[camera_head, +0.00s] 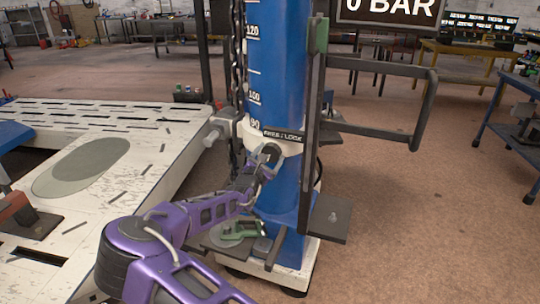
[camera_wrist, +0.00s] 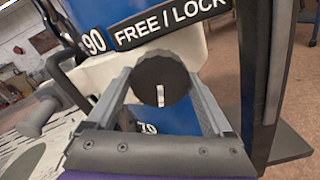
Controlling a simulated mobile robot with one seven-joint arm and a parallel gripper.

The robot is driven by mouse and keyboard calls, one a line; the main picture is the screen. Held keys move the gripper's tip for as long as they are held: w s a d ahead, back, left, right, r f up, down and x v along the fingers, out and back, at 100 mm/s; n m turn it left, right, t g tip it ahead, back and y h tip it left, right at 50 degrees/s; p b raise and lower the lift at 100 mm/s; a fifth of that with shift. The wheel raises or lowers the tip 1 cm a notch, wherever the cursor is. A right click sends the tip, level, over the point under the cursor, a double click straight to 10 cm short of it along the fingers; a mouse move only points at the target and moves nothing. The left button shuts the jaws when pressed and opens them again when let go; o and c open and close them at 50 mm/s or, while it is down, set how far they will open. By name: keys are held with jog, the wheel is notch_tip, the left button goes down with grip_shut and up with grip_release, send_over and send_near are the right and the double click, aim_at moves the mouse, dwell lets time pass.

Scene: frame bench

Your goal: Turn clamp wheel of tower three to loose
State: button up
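The clamp wheel (camera_wrist: 161,72) is a dark round knob on a pale collar of the blue tower (camera_head: 275,65). A short white mark on its face points downward in the wrist view. A black label reading "FREE / LOCK" (camera_wrist: 172,22) sits just above it; the label also shows in the head view (camera_head: 283,136). My gripper (camera_wrist: 161,80) is in front of the wheel, one finger on each side. The fingers are apart, and the wheel lies between or just beyond their tips; contact is not clear. In the head view my gripper (camera_head: 267,156) hides most of the wheel.
A dark upright post (camera_head: 313,130) with a bent bar handle (camera_head: 425,110) stands right of the tower. A white slotted table (camera_head: 110,165) lies left. A grey side knob (camera_wrist: 38,118) sticks out left of the collar. A display (camera_head: 388,12) reads "0 BAR".

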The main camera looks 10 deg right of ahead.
jog(key=shift+o, duration=0.6)
jog(key=shift+s+a, duration=0.1)
jog(key=shift+s+a, duration=0.2)
jog(key=shift+s, duration=0.05)
jog(key=p+v, duration=0.1)
jog(key=v, duration=1.5)
jog(key=shift+s, duration=0.3)
